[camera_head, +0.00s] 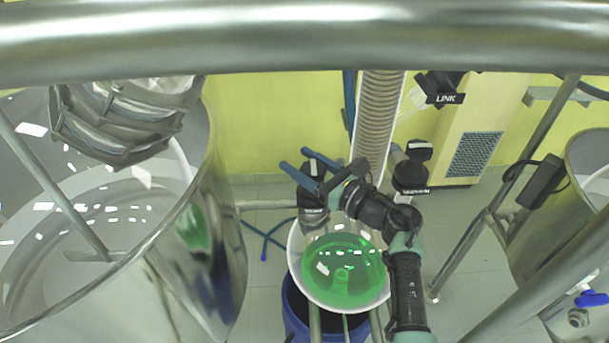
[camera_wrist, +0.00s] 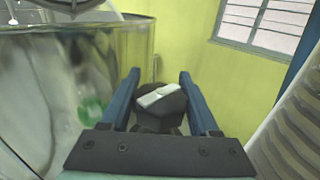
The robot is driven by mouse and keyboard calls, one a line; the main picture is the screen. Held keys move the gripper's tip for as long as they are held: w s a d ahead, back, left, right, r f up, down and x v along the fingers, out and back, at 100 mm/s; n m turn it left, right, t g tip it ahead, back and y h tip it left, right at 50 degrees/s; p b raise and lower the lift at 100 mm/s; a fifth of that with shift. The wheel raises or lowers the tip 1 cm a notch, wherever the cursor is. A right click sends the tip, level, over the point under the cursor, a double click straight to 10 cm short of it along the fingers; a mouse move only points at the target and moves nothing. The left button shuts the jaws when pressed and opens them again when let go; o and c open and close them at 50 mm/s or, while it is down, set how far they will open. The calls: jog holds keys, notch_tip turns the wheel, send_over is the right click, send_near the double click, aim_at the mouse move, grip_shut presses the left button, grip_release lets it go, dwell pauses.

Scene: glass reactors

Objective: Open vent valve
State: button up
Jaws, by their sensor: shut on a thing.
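A black valve knob with a pale bar on top (camera_wrist: 160,97) sits between the two blue fingers of my gripper (camera_wrist: 159,74) in the wrist view. The fingers lie on either side of it and are shut on it. In the head view, my gripper (camera_head: 293,157) reaches from the right over this black valve (camera_head: 313,198), whose top is partly hidden by the fingers. No label on this valve can be read. The valve stands at the back left of a glass vessel with green liquid (camera_head: 343,270).
A second black valve (camera_head: 410,178) stands to the right, and a black part marked LINK (camera_head: 442,97) is further back. A ribbed hose (camera_head: 377,120) rises behind the vessel. A large shiny steel tank (camera_head: 225,260) is close on the left. A metal pipe (camera_head: 300,40) crosses the top.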

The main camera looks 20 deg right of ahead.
aim_at(324, 176)
jog(key=shift+s+a+f+n+g+y+b, duration=0.1)
jog(key=shift+a+f+n+g+y+b, duration=0.1)
jog(key=shift+n+g+y+b, duration=0.65)
jog(key=shift+m+t+b, duration=0.25)
jog(key=shift+t+b, duration=0.15)
jog(key=shift+t, duration=0.05)
jog(key=shift+r, duration=0.2)
jog(key=o, duration=1.1)
jog(key=b+v, duration=0.2)
jog(key=v, duration=0.4)
jog(key=shift+s+d+f+b, duration=0.1)
jog(key=shift+s+d+b, duration=0.2)
jog(key=shift+b, duration=0.1)
jog(key=shift+s+d, duration=0.1)
jog(key=shift+s, duration=0.2)
